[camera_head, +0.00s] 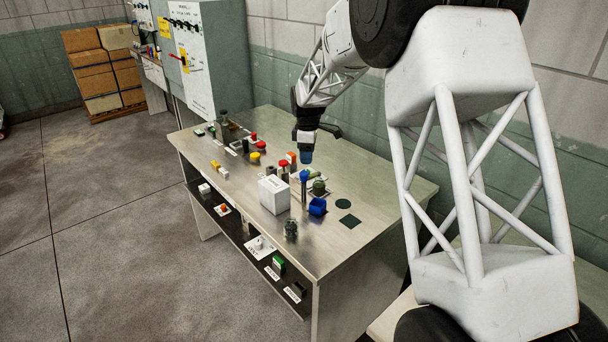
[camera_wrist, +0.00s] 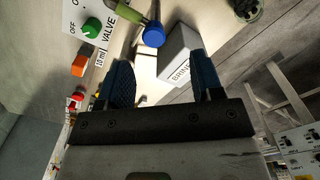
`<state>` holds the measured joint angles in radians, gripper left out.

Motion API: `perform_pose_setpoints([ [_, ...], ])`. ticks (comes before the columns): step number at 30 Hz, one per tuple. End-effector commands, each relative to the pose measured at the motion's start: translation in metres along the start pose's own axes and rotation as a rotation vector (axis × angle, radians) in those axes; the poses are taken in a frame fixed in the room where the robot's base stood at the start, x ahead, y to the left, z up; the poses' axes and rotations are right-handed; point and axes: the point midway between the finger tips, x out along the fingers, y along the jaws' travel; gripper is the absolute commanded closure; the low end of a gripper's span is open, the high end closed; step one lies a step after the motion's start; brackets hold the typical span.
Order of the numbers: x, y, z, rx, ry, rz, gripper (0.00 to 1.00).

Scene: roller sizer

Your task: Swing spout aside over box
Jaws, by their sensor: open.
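The spout shows in the wrist view as a green pipe (camera_wrist: 128,11) ending in a round blue piece (camera_wrist: 154,36). In the head view its blue upright end (camera_head: 304,187) stands beside the white box (camera_head: 274,195). The box, lettered "BRINE", also shows in the wrist view (camera_wrist: 180,50), just right of the blue piece. My gripper (camera_head: 306,156) points down above the bench, behind the spout in the head view. In the wrist view its blue fingers (camera_wrist: 162,80) are apart with nothing gripped; the spout's blue end and the box lie beyond them.
A blue cup (camera_head: 317,206) stands right of the spout. A green valve knob (camera_wrist: 92,26) and an orange block (camera_wrist: 79,65) are at left in the wrist view. A dark green jar-like item (camera_head: 291,229) is at the bench's front. The bench's right end (camera_head: 385,190) is mostly clear.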

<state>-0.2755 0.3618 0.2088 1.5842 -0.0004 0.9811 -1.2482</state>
Motion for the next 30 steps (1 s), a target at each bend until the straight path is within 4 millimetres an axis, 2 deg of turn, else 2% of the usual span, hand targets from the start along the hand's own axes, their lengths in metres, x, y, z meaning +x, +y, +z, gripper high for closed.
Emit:
perform_pose_setpoints([
  [6, 0.014, 0.011, -0.012, -0.044, -0.001, -0.006, 0.4],
  [22, 0.019, 0.012, -0.012, -0.047, -0.002, -0.006, 0.4],
  [30, 0.043, 0.012, -0.012, -0.047, -0.002, -0.008, 0.4],
])
